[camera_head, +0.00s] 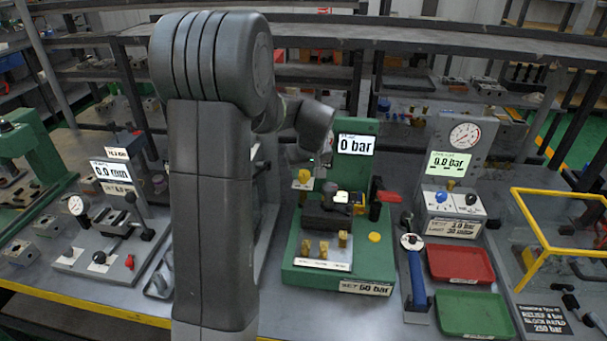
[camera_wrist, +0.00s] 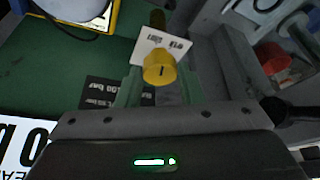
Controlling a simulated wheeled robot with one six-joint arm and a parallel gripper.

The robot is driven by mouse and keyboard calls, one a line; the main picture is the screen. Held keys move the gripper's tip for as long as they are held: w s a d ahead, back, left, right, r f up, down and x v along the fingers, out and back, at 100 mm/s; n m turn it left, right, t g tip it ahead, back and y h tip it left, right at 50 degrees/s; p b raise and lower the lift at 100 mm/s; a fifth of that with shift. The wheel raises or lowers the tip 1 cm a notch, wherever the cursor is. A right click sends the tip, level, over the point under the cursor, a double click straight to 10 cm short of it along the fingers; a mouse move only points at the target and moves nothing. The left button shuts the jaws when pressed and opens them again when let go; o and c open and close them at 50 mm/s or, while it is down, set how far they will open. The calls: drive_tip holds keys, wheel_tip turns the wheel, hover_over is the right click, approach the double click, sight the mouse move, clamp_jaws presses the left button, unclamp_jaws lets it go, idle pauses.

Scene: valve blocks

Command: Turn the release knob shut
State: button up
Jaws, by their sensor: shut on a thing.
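The release knob appears to be the yellow knob (camera_head: 304,175) at the left of the green test stand (camera_head: 300,272), above a small white label. In the wrist view the yellow knob (camera_wrist: 160,68) has a dark line on its face and a white tag (camera_wrist: 150,45) behind it; the tag's text is too blurred to read. My gripper (camera_wrist: 160,85) has its greenish fingers on both sides of this knob, shut on it. In the head view the fingers are hard to make out beside the knob, under my wrist.
The stand's display (camera_head: 356,145) reads 0 bar. A red-handled lever (camera_head: 389,197) and a yellow button (camera_head: 374,237) are on its right. A clamped dark block (camera_head: 327,218) sits in the middle. Red (camera_head: 460,264) and green (camera_head: 472,314) trays lie to the right. My arm hides the area left of the stand.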

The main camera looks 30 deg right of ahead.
drive_tip(key=shift+d+n+y+b, duration=0.15)
drive_tip(key=shift+n+y+b, duration=0.7)
drive_tip(key=shift+n, duration=1.05)
drive_tip(key=o, duration=1)
drive_tip(key=shift+c, duration=0.2)
drive_tip(key=v, duration=1.3)
drive_tip(key=shift+s+r+b, duration=0.2)
drive_tip(key=shift+r+b, duration=0.2)
drive_tip(key=shift+f, duration=0.1)
drive_tip(key=x, duration=1.3)
drive_tip(key=shift+w+f+p, duration=0.2)
drive_tip(key=shift+f+p, duration=0.15)
